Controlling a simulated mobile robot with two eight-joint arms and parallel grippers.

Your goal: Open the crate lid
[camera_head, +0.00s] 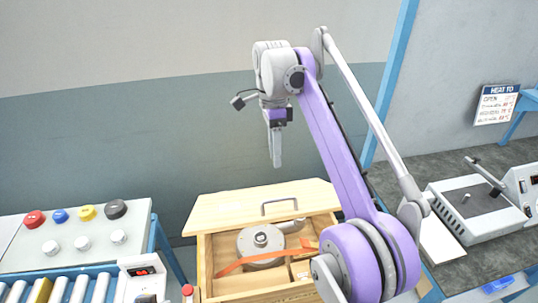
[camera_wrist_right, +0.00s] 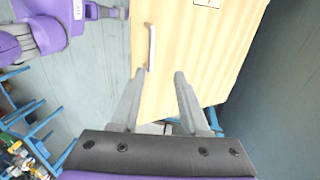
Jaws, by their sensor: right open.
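The wooden crate (camera_head: 205,268) stands at the bottom middle of the head view, its near part uncovered. Its pale wooden lid (camera_head: 225,208) lies toward the back, with a grey bar handle (camera_head: 279,204) near its front edge. Whether it is hinged or slid is unclear. My right gripper (camera_head: 276,164) hangs above and behind the lid, fingers down, apart from it. In the right wrist view my right gripper (camera_wrist_right: 160,79) is open and empty, with the lid (camera_wrist_right: 195,60) beyond the fingertips and the handle (camera_wrist_right: 151,47) above them. My left gripper is not in view.
A round grey metal blower (camera_head: 258,240) with an orange strap (camera_head: 262,260) lies in the crate. A roller conveyor with a button panel (camera_head: 80,240) is at left. A dark bench (camera_head: 420,185) with a grey device (camera_head: 470,205) is at right. The wall is behind.

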